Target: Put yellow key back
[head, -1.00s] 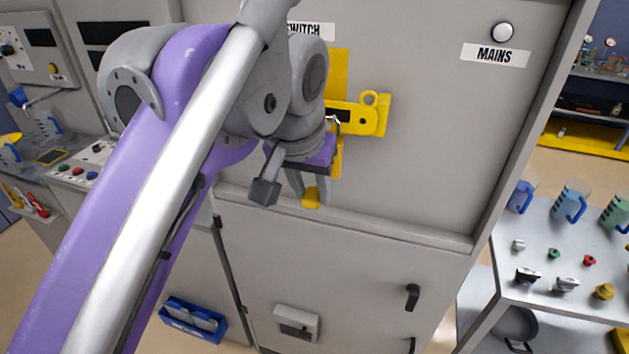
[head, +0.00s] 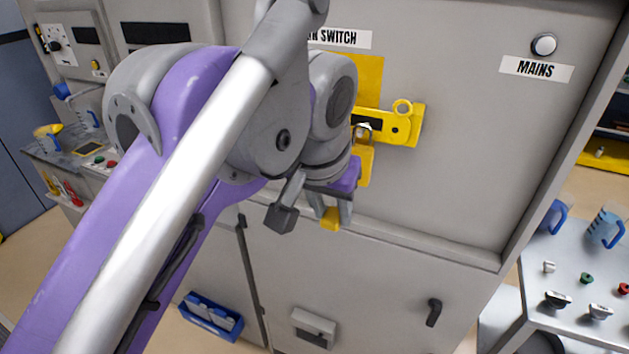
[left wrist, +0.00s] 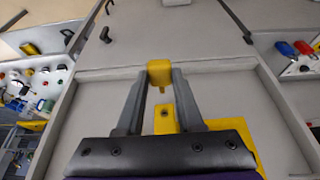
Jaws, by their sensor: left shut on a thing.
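My left gripper (head: 331,214) is shut on the yellow key (head: 331,224) in front of the grey cabinet, below and left of the padlock. In the left wrist view the fingertips (left wrist: 160,76) pinch the key's yellow head (left wrist: 159,66), and a short yellow shaft points back toward the palm. A yellow padlock (head: 366,165) hangs by its shackle from the yellow switch bar (head: 405,126), partly hidden by my wrist. The key is apart from the padlock. My right gripper is not in view.
The cabinet (head: 450,180) has a ledge under the switch panel and a black door handle (head: 434,312) lower down. A blue bin (head: 210,316) is at the lower left. A side table (head: 560,265) with jugs and small caps stands at the right.

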